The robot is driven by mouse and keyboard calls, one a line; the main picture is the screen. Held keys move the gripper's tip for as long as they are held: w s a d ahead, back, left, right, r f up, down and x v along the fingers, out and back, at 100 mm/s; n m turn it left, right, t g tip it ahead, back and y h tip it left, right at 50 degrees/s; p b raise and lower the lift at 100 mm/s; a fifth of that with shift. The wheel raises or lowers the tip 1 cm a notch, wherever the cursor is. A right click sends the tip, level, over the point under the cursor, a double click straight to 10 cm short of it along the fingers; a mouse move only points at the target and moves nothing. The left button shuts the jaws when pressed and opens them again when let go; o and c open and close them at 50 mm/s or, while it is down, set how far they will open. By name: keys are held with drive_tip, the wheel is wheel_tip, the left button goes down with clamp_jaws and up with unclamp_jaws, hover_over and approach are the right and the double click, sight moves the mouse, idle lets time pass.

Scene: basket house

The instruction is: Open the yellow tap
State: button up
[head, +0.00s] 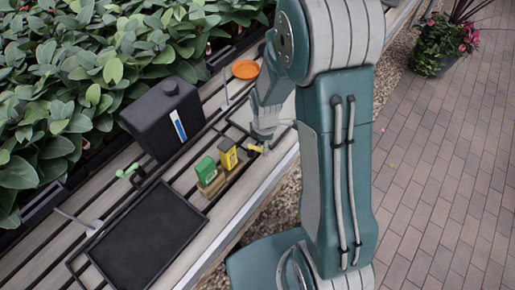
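The yellow tap (256,148) shows as a small yellow lever near the front edge of the slatted bench, just right of a yellow box. My gripper (264,135) points down right at the tap, with its fingertips close above or against it. I cannot tell whether they touch, or whether the fingers are open or shut. My arm hides the area behind and to the right of the tap. A second tap with a green lever (128,170) sits farther left, beside a black tank.
The black tank (150,128) stands at the back of the bench. A green box (206,170) and the yellow box (228,153) stand on a wooden block left of my gripper. A black tray (148,240) lies front left. An orange dish (245,69) sits behind. Leafy plants border the back.

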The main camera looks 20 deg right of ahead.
drive_tip(key=shift+w+d, duration=0.2)
drive_tip(key=shift+w, duration=1.25)
drive_tip(key=shift+w+d, duration=0.15)
drive_tip(key=shift+w, duration=1.25)
drive_tip(key=shift+s, duration=0.3)
wheel_tip(320, 180, up, 7)
